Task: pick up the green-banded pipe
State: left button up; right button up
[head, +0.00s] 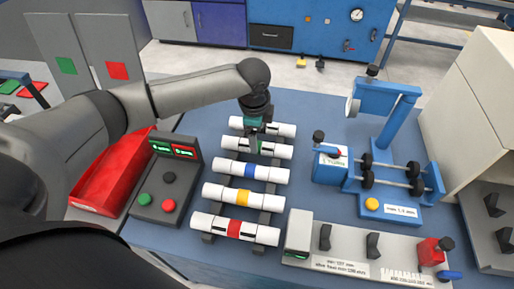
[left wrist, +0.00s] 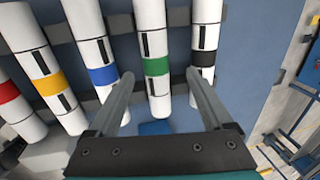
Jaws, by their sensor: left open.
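The green-banded pipe (head: 280,151) is white and lies on a dark rack, second from the back in a row of pipes. My left gripper (head: 254,146) is over its middle and hides most of the green band in the head view. In the left wrist view the green-banded pipe (left wrist: 156,67) shows between the two open fingers of my left gripper (left wrist: 159,77). One finger is on the blue-banded side, the other on the black-banded side. I cannot tell how far down the fingers reach. My right gripper is not in view.
Neighbouring pipes are black-banded (head: 284,130), blue-banded (head: 261,172), yellow-banded (head: 244,198) and red-banded (head: 235,228). A button box (head: 168,180) and red tray (head: 112,180) are left. A blue roller fixture (head: 385,150) is right, and a grey panel (head: 345,248) in front.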

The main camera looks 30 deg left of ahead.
pick_arm(q)
notch_tip(320, 180, down, 5)
jog(key=shift+w+r+b, duration=0.1)
jog(key=shift+b, duration=0.55)
grip_shut()
